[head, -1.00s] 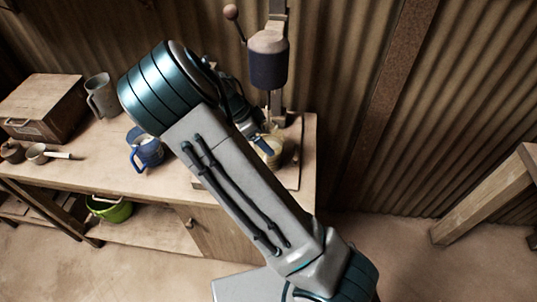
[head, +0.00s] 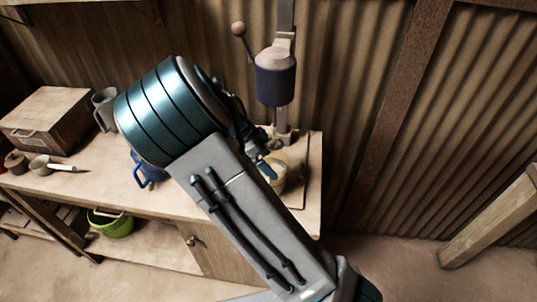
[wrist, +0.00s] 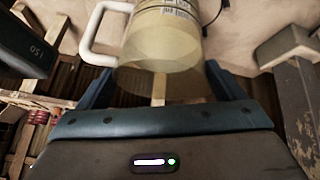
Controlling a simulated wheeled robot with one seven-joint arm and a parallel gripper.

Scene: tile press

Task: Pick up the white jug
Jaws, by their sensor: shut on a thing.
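The white jug (wrist: 160,42) has a cream, see-through body, a white handle (wrist: 92,35) on its left and a printed label. In the wrist view it sits between the two blue fingers of my gripper (wrist: 160,84), which is shut on its body. In the head view the jug (head: 279,174) shows as a pale shape by the press, partly behind my arm. My gripper (head: 264,166) is beside it there, mostly hidden by the arm. I cannot tell whether the jug touches the surface under it.
A press (head: 276,78) stands right behind the jug. A blue jug (head: 150,174), a grey jug (head: 104,108), a wooden box (head: 47,118) and small cups (head: 38,165) stand on the bench (head: 105,190). A green bucket (head: 112,224) is below.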

